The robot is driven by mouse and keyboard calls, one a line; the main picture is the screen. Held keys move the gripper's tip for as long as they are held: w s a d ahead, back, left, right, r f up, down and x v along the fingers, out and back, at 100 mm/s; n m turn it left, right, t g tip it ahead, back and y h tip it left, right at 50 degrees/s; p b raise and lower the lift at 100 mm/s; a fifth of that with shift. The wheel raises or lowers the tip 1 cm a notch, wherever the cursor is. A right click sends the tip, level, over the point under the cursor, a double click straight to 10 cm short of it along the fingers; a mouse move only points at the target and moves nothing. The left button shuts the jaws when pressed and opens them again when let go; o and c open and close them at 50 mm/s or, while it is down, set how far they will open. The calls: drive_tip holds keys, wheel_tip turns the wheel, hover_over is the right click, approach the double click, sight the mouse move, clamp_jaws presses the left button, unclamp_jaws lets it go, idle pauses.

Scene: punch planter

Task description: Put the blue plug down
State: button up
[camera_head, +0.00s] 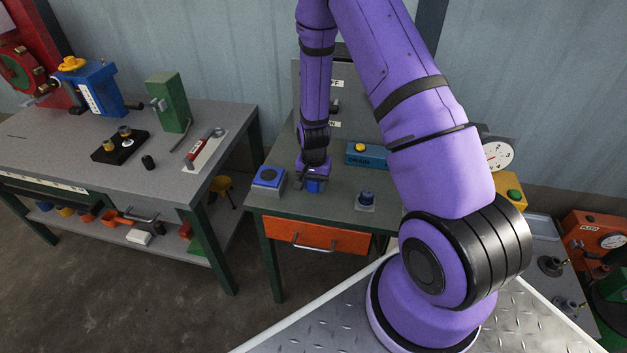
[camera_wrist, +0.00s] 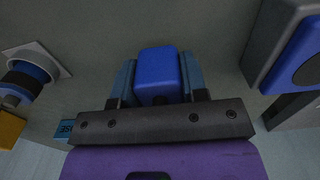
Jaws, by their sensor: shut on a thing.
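The blue plug (camera_wrist: 159,72) is a small blue block with rounded edges. My gripper (camera_wrist: 158,84) is shut on it, with one finger on each side. In the head view my gripper (camera_head: 313,182) points down over the left part of the small green-topped table (camera_head: 330,207), with the blue plug (camera_head: 314,187) under it. The plug is low, at or just above the table top; I cannot tell whether it touches. Its lower end is hidden in the wrist view.
A dark blue knob on a grey plate (camera_head: 366,201) is to the right. A blue box marked DRAIN (camera_head: 366,157) is behind. The table has an orange drawer (camera_head: 316,235) in front.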

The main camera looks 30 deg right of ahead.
drive_tip(key=shift+f, duration=0.4)
drive_tip(key=shift+f, duration=0.65)
drive_tip(key=o, duration=1.2)
drive_tip(key=shift+r, duration=0.1)
